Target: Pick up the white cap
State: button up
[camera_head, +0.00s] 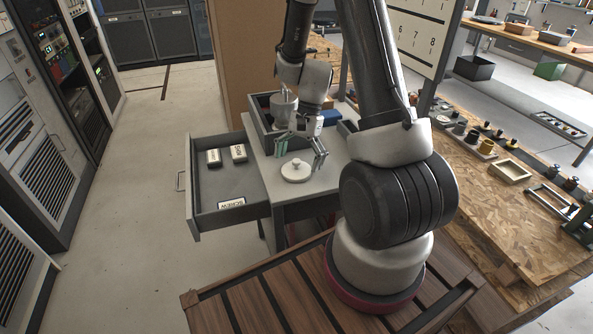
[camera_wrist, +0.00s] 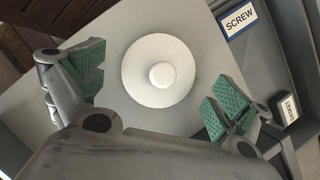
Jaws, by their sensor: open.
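The white cap (camera_head: 296,171) is a round disc with a small knob on top. It lies flat on the grey top of a small cabinet (camera_head: 268,163), near its front edge. In the wrist view the white cap (camera_wrist: 158,71) lies between and a little beyond my fingers. My gripper (camera_head: 302,153) is open and empty just above and behind the cap, fingers pointing down. Its green-padded fingertips also show in the wrist view (camera_wrist: 155,90), spread wide on either side of the cap and not touching it.
An open drawer (camera_head: 226,190) sticks out left of the cabinet top and holds labelled boxes, one marked SCREW (camera_head: 231,203). A dark open bin (camera_head: 262,127) stands behind my gripper. A wooden workbench (camera_head: 500,220) with small parts lies to the right.

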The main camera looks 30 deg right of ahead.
jog(key=shift+a+f, duration=0.15)
jog(key=shift+f, duration=0.3)
jog(key=shift+s, duration=0.1)
jog(key=shift+c, duration=0.4)
jog(key=c, duration=1)
jog(key=shift+c, duration=0.2)
